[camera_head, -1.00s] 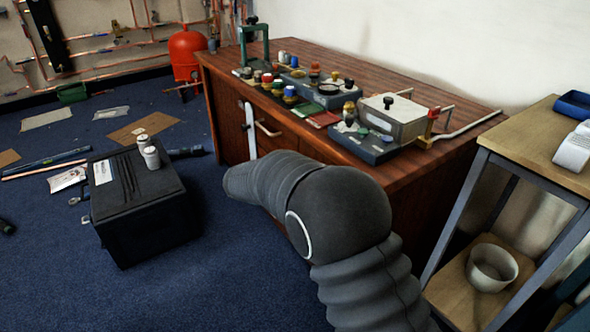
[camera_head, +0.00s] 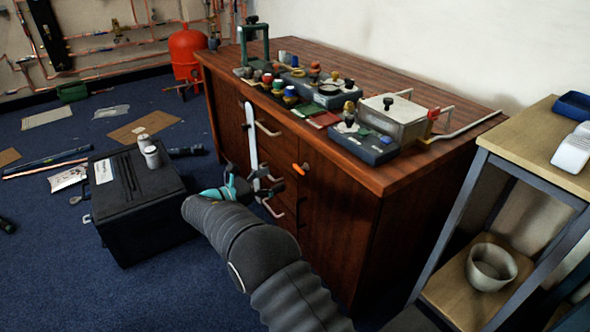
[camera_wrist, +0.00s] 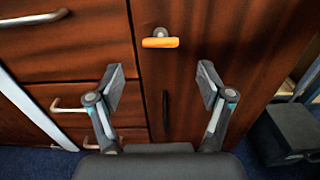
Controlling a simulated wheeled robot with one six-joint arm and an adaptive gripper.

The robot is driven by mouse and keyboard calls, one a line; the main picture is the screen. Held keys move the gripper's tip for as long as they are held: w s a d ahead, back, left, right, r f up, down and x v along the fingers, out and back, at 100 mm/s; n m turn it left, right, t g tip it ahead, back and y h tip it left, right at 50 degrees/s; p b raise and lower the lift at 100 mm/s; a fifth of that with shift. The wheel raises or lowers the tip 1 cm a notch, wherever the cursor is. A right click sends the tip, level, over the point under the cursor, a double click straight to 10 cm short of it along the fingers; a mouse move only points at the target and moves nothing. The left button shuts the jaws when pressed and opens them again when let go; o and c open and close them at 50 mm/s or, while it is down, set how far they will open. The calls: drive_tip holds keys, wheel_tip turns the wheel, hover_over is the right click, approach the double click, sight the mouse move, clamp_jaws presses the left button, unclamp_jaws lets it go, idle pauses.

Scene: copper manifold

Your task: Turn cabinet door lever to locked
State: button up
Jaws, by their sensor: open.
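The lever (camera_wrist: 160,42) is a small orange handle on a grey mount, lying about level on the cabinet door (camera_wrist: 215,40) in the wrist view. In the head view the lever (camera_head: 301,169) shows as a short orange bar on the brown cabinet front, just right of the drawers. My gripper (camera_wrist: 162,84) is open and empty, its two fingers spread wide. The lever appears above the gap between the fingertips and apart from them. In the head view my gripper (camera_head: 262,182) is in front of the drawers, left of and slightly below the lever.
A dark vertical pull (camera_wrist: 165,110) is below the lever. Drawers with metal handles (camera_wrist: 68,104) are on the left. A black box (camera_head: 140,215) stands on the blue floor at left. A wooden shelf stand (camera_head: 530,140) is at right. Several parts crowd the cabinet top.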

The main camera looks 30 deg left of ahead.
sight(296, 169)
drive_tip(key=x, duration=0.8)
drive_tip(key=shift+w+d+p, duration=0.2)
drive_tip(key=shift+w+p, duration=0.05)
drive_tip(key=shift+p, duration=0.05)
drive_tip(key=c, duration=1.2)
